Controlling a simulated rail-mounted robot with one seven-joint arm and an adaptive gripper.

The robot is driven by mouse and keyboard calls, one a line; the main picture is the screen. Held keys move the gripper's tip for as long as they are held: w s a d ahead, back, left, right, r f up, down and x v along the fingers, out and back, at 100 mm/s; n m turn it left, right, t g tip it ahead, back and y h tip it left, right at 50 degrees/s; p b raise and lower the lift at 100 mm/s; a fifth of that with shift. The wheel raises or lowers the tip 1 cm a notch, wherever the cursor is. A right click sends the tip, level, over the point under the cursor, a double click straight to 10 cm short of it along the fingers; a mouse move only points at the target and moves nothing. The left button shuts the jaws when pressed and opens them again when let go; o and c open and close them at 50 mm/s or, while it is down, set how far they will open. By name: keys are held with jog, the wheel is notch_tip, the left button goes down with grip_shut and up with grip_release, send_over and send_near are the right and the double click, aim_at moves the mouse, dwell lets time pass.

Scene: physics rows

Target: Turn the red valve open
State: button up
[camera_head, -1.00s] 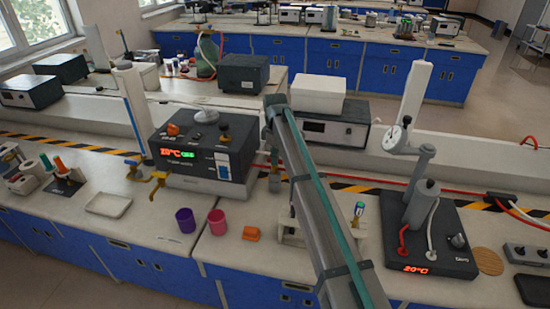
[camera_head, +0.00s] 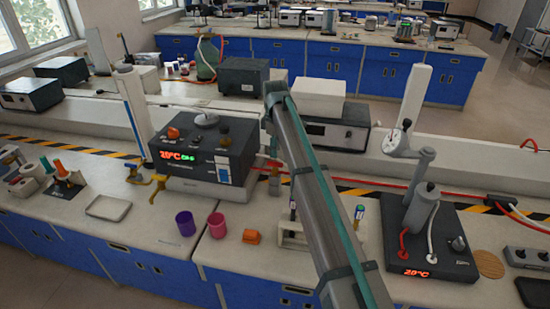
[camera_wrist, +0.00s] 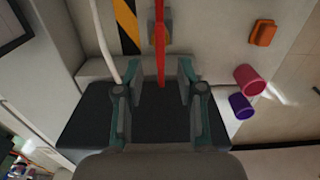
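The red valve (camera_head: 275,181) is a small brownish-red fitting on the bench, just right of the dark box with a red 20°C display (camera_head: 200,155). In the wrist view a brownish block with a red strip (camera_wrist: 159,28) appears to be this valve, near the top; its handle angle is unclear. My gripper (camera_wrist: 159,72) is open, its two teal-and-grey fingers apart over the edge of the dark box (camera_wrist: 158,115). A red hose or bar (camera_wrist: 160,68) runs between the fingertips in the picture; I see no contact.
Two yellow-handled fittings (camera_head: 158,187) stand left of the box. A purple cup (camera_head: 186,223), a pink cup (camera_head: 217,225) and an orange object (camera_head: 251,236) stand in front. A white hose (camera_wrist: 101,40) runs beside the red one. A stirrer-like device (camera_head: 430,240) stands right.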

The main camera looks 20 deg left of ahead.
notch_tip(320, 180, up, 6)
jog(key=shift+r, duration=0.2)
dwell(0.4)
